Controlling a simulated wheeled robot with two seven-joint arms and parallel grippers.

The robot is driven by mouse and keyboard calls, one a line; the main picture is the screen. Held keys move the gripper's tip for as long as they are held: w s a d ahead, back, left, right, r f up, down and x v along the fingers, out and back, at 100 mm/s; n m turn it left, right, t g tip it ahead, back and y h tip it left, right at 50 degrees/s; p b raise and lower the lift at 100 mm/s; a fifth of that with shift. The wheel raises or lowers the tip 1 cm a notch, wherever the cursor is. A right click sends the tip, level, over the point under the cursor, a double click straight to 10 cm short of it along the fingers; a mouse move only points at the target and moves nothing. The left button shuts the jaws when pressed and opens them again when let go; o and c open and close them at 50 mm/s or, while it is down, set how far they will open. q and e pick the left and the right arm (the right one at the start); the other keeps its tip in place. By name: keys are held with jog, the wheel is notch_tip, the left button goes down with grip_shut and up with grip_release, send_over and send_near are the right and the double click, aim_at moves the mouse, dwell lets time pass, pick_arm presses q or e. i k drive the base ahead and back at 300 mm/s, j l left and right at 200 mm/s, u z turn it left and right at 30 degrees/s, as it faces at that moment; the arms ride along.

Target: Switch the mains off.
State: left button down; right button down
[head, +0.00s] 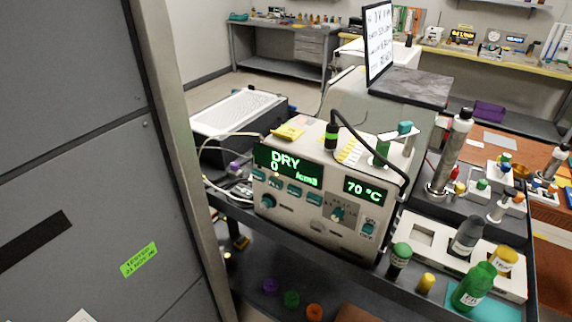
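A light grey boxy instrument (300,222) stands on a dark cart, its front panel facing me and tilted in the picture. A green-lit display (288,165) reads "DRY" and "0" with a small unit. A second lit display (364,189) reads "70 °C". Below them are several small teal buttons (294,190), a knob (268,201) at the left, a dial (338,213) right of centre and a small teal control (368,228) at the lower right. I cannot tell which control is the mains switch; the labels are too small. Neither gripper is in view.
A tall grey cabinet (90,130) fills the left side, close to the cart. Bottles and vials, including a green bottle (474,286), crowd the cart right of the instrument. A black hose (375,150) arches over its top. Coloured caps (291,298) lie below in front.

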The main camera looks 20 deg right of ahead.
aim_at(368, 229)
jog(key=z, duration=1.2)
